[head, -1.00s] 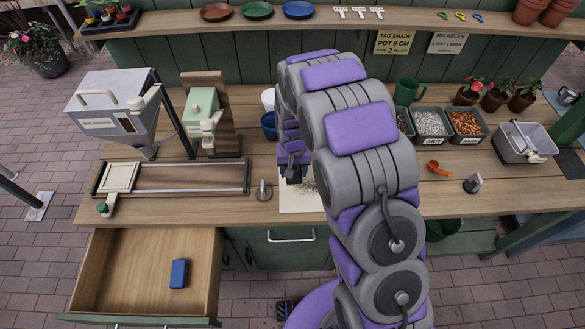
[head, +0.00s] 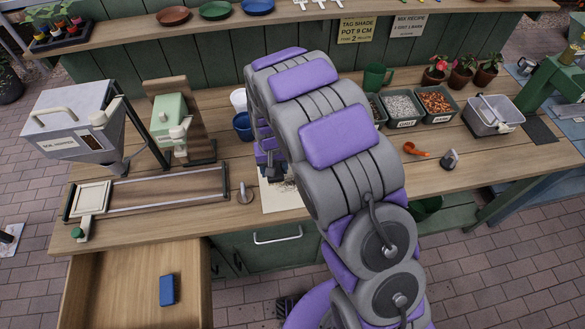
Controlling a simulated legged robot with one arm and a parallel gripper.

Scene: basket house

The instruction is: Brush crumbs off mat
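The pale mat (head: 275,202) lies near the front edge of the bench, partly hidden behind my arm. Dark crumbs (head: 286,187) are scattered on it beside my gripper. My gripper (head: 272,178) points down over the back part of the mat. Its fingertips are small and dark and partly covered by the arm, so I cannot tell whether it is open or holds anything. No brush can be made out on the bench.
An open drawer (head: 133,284) with a blue block (head: 167,290) juts out at the front left. A metal knob (head: 245,193) stands just left of the mat. Blue pot (head: 242,125) and trays (head: 401,108) stand behind. An orange scoop (head: 415,149) lies to the right.

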